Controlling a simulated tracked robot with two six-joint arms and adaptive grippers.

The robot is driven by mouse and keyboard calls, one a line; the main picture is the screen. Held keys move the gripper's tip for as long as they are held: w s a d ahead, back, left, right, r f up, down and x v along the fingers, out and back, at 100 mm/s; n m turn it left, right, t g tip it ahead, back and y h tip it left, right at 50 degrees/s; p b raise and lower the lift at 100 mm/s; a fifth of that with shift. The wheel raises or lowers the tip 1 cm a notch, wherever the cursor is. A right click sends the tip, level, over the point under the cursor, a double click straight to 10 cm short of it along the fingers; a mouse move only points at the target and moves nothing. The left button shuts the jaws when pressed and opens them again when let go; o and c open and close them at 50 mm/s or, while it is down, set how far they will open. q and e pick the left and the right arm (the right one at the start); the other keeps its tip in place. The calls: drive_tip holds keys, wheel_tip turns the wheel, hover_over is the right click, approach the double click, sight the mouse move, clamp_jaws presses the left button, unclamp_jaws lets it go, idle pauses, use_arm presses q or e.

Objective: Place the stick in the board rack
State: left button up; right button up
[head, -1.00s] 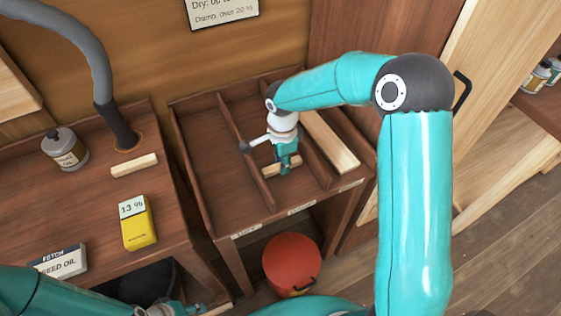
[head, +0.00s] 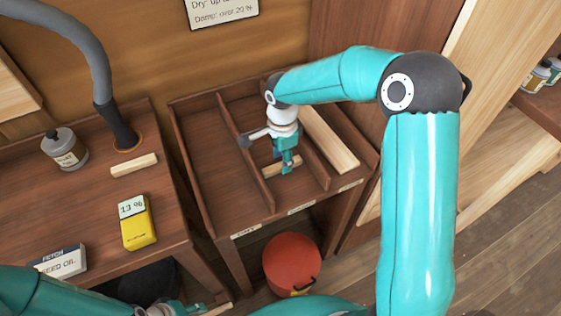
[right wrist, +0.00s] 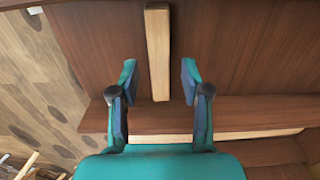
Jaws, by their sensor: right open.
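The board rack (head: 190,140) is a brown wooden tray with dividers, standing at the middle of the head view. A short pale stick (head: 272,170) lies flat on the floor of its middle compartment. My right gripper (head: 287,168) is open just above this stick. In the right wrist view the stick (right wrist: 158,45) shows between the two spread fingers (right wrist: 158,80), with gaps on both sides. A second short pale stick (head: 134,165) lies on the bench at left. My left gripper (head: 172,310) is at the bottom edge, too cut off to read.
A long pale board (head: 328,138) lies in the rack's right compartment. The bench holds a yellow meter (head: 138,222), a grey bottle (head: 64,149), a label sign (head: 60,262) and a grey hose (head: 95,60). A red bucket (head: 291,264) stands below the rack. The left compartment is empty.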

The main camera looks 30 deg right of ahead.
wheel_tip(320, 180, up, 10)
idle(0.4)
idle(0.4)
